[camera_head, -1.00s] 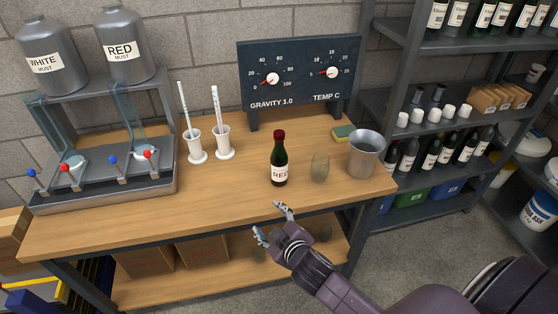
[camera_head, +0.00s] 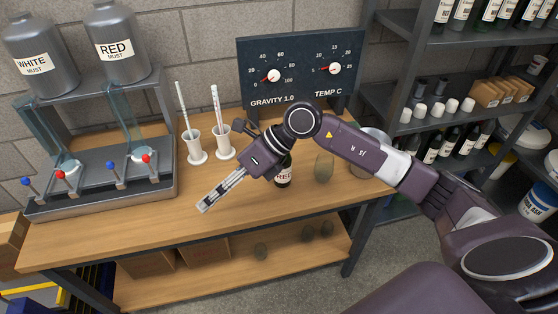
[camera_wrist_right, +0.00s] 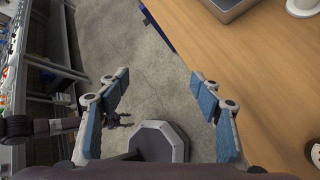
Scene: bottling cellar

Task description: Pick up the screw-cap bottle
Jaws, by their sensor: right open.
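The dark green bottle with a RED label (camera_head: 284,174) stands upright on the wooden table (camera_head: 215,240). My right arm crosses in front of it and hides its neck and cap in the head view. At the right edge of the right wrist view, a dark shape with a pale patch (camera_wrist_right: 314,154) is cut off; it may be this bottle. My right gripper (camera_head: 207,207) is above the table's front, left of the bottle and apart from it. In the right wrist view the gripper (camera_wrist_right: 160,82) is open and empty, with floor behind its fingers. My left gripper is out of view.
A glass (camera_head: 324,168) stands just right of the bottle, and a metal beaker (camera_head: 376,142) is partly hidden behind my arm. White-based cylinders (camera_head: 196,148) stand at the back. The tap stand (camera_head: 100,190) fills the left. The front middle of the table is clear.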

